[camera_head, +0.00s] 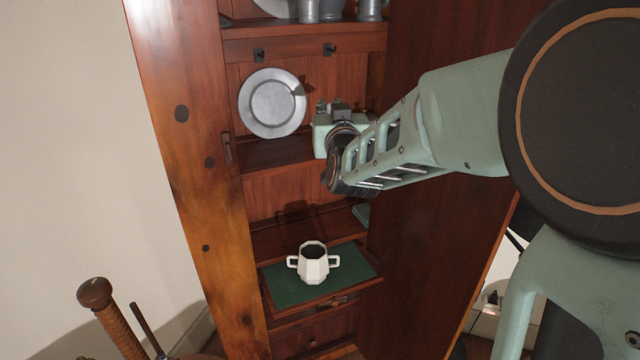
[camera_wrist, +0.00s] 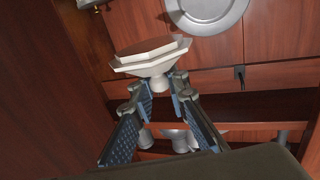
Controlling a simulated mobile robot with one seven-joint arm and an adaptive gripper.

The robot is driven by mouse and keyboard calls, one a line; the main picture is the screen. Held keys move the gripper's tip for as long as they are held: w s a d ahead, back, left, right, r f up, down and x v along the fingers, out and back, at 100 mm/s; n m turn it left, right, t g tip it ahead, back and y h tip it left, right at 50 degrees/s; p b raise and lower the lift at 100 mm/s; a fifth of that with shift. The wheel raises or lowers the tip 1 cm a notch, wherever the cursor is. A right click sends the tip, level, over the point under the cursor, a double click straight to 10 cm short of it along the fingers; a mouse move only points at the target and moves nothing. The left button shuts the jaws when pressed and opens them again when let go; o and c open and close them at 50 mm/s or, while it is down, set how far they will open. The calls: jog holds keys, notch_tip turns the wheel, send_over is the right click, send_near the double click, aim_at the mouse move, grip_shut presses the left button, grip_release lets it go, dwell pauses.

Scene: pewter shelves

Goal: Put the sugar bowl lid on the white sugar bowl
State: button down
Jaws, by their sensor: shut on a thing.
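The white sugar bowl (camera_head: 313,266) stands upright on a green-topped pull-out board (camera_head: 352,266), low in the cabinet in the head view. It has a handle on each side, and its open top shows a dark inside. My gripper (camera_wrist: 162,84) is shut on the knob of the white, faceted sugar bowl lid (camera_wrist: 152,56) in the wrist view. The lid's wide part is beyond the fingertips. In the head view my arm reaches across to the cabinet, with its end well above the bowl, by the shelf. The lid cannot be made out there.
A pewter plate (camera_head: 272,103) leans against the cabinet back, left of my arm's end. Pewter vessels (camera_head: 331,10) stand on the shelf above, with dark hooks below that shelf. The cabinet's side walls flank the space. A turned wooden post (camera_head: 95,294) stands at lower left.

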jog(key=s+d+f+n+y+b, duration=0.1)
jog(key=s+d+f+y+b, duration=0.15)
jog(key=f, duration=1.35)
jog(key=s+a+f+n+g+y+b, duration=0.2)
jog(key=s+a+f+n+y+b, duration=0.15)
jog(key=s+f, duration=0.65)
jog(key=b, duration=0.6)
send_over(314, 253)
jog(key=shift+y, duration=0.4)
jog(key=f, duration=0.9)
jog(key=shift+s, duration=0.35)
jog(key=shift+w+f+b, duration=0.2)
jog(key=shift+f, duration=0.8)
jog(key=shift+w+f+b, duration=0.2)
jog(key=shift+f, duration=0.75)
